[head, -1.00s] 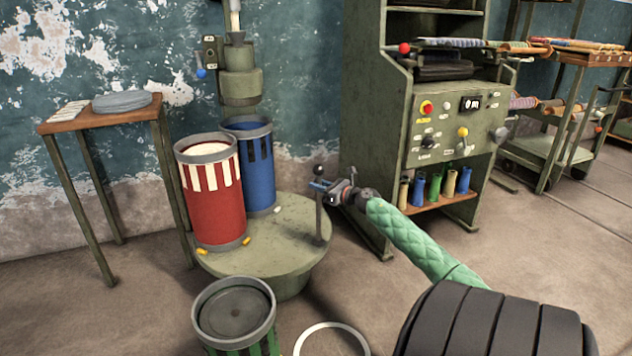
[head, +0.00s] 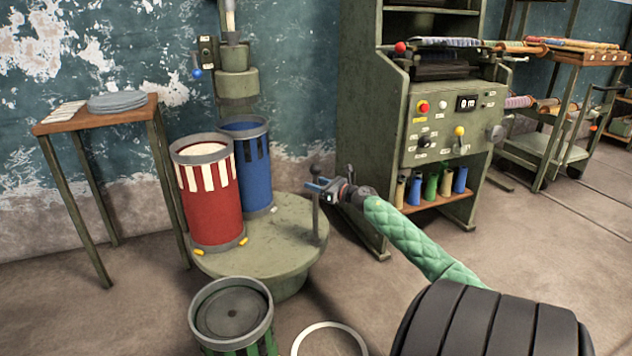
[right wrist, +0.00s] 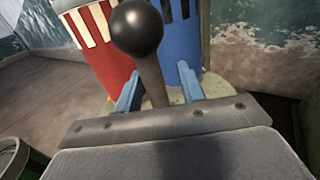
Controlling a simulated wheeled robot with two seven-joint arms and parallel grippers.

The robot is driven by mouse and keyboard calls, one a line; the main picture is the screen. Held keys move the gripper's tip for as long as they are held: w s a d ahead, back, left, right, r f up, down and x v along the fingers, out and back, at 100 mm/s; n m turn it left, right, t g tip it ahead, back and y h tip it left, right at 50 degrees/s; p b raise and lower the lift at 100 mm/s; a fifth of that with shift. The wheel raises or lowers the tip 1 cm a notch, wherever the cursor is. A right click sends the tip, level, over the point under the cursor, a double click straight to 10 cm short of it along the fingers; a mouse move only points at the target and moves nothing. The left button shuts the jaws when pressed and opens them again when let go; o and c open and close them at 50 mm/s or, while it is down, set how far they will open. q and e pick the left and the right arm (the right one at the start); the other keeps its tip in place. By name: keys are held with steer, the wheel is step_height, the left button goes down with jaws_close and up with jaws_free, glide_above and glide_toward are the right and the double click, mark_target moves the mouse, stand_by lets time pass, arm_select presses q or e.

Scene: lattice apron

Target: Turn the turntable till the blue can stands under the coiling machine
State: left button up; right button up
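The round green turntable (head: 280,250) carries a red can (head: 210,205) in front and a blue can (head: 254,170) behind it. The blue can's rim shows just below the coiling machine's head (head: 237,84), slightly right of its middle; I cannot tell whether it stands exactly under it. A post with a dark ball knob (head: 315,170) rises from the turntable's right edge. My right gripper (head: 317,186) is at this post, just below the knob. In the right wrist view, its two blue fingers (right wrist: 160,90) are apart, with the post between them and gaps beside it. My left gripper is out of view.
A can with green stripes (head: 231,310) stands on the floor in front of the turntable, beside a white floor ring (head: 329,341). A small table (head: 72,126) with grey discs is at left. A green control cabinet (head: 360,130) stands close behind my right arm.

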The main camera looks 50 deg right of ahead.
steer(key=s+p, duration=0.2)
steer(key=s, duration=0.5)
steer(key=shift+s+d, duration=0.2)
steer(key=shift+s, duration=0.15)
stand_by(0.4)
